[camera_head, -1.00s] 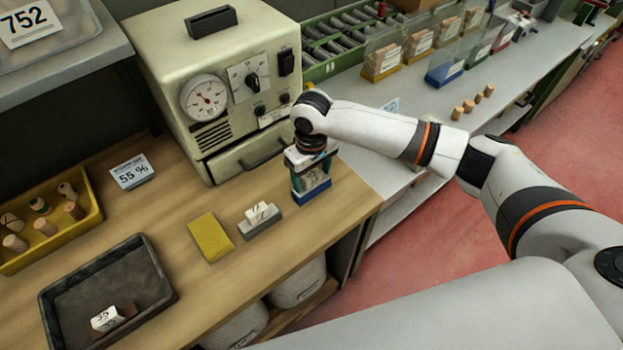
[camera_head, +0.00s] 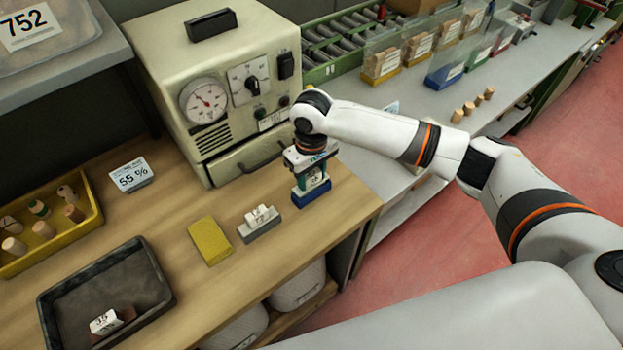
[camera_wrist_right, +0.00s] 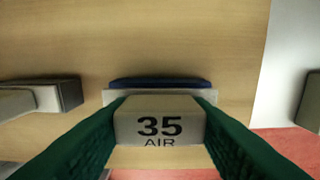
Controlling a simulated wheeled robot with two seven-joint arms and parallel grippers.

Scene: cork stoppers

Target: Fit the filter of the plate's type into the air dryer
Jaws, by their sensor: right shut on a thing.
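The air dryer (camera_head: 222,85) is a beige cabinet with a round gauge, a knob and a handled drawer front (camera_head: 245,160). My right gripper (camera_head: 312,178) points down in front of its right corner, over a blue-based holder (camera_head: 312,194). In the right wrist view its green fingers are shut on a pale block marked "35 AIR" (camera_wrist_right: 160,122). The holder's blue edge (camera_wrist_right: 160,83) shows just beyond the block. I cannot tell whether the block still touches the holder. A small white plate (camera_head: 272,119) is on the dryer front; its text is unreadable. My left gripper is not in view.
A grey holder with a white block (camera_head: 260,215), a yellow pad (camera_head: 210,240) and a "55 %" card (camera_head: 131,175) stand on the wooden bench. A dark tray (camera_head: 60,268) holds a numbered block (camera_head: 104,322). A yellow bin (camera_head: 92,192) holds corks. The bench's right edge is close.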

